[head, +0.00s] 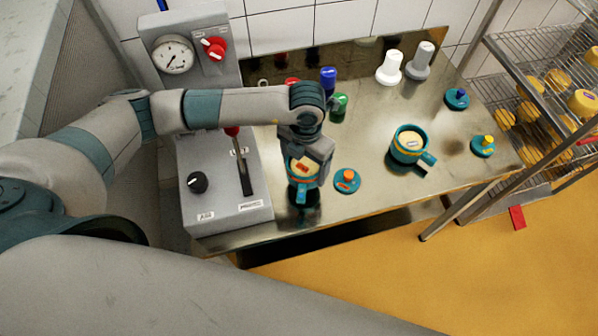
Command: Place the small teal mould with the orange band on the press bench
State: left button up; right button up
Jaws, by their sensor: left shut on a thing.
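My left gripper (310,158) points down over the left part of the steel bench (372,196). It is shut on a small teal mould (293,182) with an orange band and pale cheese inside. The gripper covers part of this mould, and I cannot tell whether its base touches the bench; a dark reflection lies just below it. Another teal mould (409,154) with a handle stands on the bench to the right, also with pale contents. A teal lid with an orange knob (347,181) lies right beside the held mould. My right gripper is out of view.
A grey control box (228,210) with a lever stands left of the held mould. Lids with a blue knob (457,99) and a yellow knob (483,146) lie at right. White pieces (389,68) and a blue one (328,78) stand behind. A wire rack (535,85) holds cheeses.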

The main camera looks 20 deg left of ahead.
pick_arm(q)
jog(key=shift+w+a+f, duration=0.25)
jog(key=shift+a+f, duration=0.05)
jog(key=shift+a, duration=0.15)
jog(key=shift+w+a+f, duration=0.25)
jog(key=shift+a, duration=0.2)
jog(key=shift+f, duration=0.1)
jog(key=shift+f+b, duration=1.15)
jog(key=shift+f, duration=0.8)
jog(key=shift+f, duration=0.2)
jog(key=o, duration=1.1)
jog(key=shift+r, duration=0.15)
